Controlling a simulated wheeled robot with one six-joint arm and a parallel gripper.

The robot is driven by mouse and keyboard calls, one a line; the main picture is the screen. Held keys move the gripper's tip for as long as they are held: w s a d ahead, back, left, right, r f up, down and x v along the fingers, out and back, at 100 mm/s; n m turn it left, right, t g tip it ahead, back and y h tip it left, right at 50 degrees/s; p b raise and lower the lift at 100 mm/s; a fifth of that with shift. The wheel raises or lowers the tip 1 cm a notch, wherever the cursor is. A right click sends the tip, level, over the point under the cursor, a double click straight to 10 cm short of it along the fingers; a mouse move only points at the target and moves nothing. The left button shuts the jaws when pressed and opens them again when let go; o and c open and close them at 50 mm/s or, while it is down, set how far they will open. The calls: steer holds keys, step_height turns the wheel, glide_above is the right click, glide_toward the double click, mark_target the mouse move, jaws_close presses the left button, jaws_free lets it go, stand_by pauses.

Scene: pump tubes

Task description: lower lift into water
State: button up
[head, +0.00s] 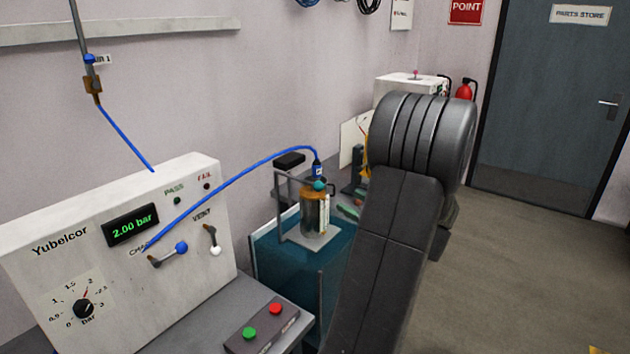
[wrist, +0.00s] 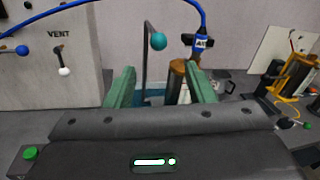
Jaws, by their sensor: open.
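The lift (head: 276,210) is a grey metal frame whose platform stands above the water tank (head: 262,262), a teal-tinted clear box. A brass-topped cylinder (head: 314,210) stands upright on the platform, with a blue hose on its top fitting. The lift has a teal ball knob (head: 320,185), which also shows in the wrist view (wrist: 158,41). My gripper (wrist: 160,84) has two green fingers, apart and empty. In the wrist view the knob appears just beyond them, between their tips, with the cylinder (wrist: 178,82) behind.
A white test panel (head: 115,250) reading 2.00 bar stands at left, its blue-knobbed and white-knobbed levers facing out. A button box (head: 262,325) with green and red buttons is in front. The blue hose (head: 235,175) arches from panel to cylinder. Open floor (head: 530,260) lies at right.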

mark_target(322, 188)
steer(key=p+x, duration=0.3)
steer(key=x, duration=1)
steer(key=shift+a, duration=0.1)
jaws_close()
